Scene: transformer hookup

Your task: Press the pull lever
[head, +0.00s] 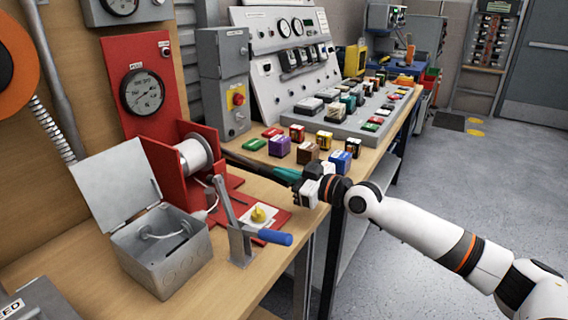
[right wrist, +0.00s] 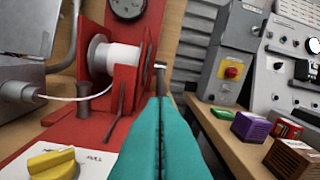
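The pull lever (head: 237,222) stands on the wooden bench's front part, a grey upright arm on a grey base. Its blue handle (head: 275,237) points right toward the bench edge. My right gripper (head: 277,170) reaches in from the right, behind and to the right of the lever and apart from it. Its teal fingers (right wrist: 159,102) are together with only a thin seam between them, and nothing shows held. They point toward the red spool stand. I cannot make out the lever in the right wrist view. My left gripper is not in view.
A yellow knob (head: 259,214) on a white plate sits just behind the lever. An open grey box (head: 163,247) stands left of it. The red stand with a white spool (head: 195,155) is behind. Several coloured blocks (head: 308,152) lie beyond my gripper.

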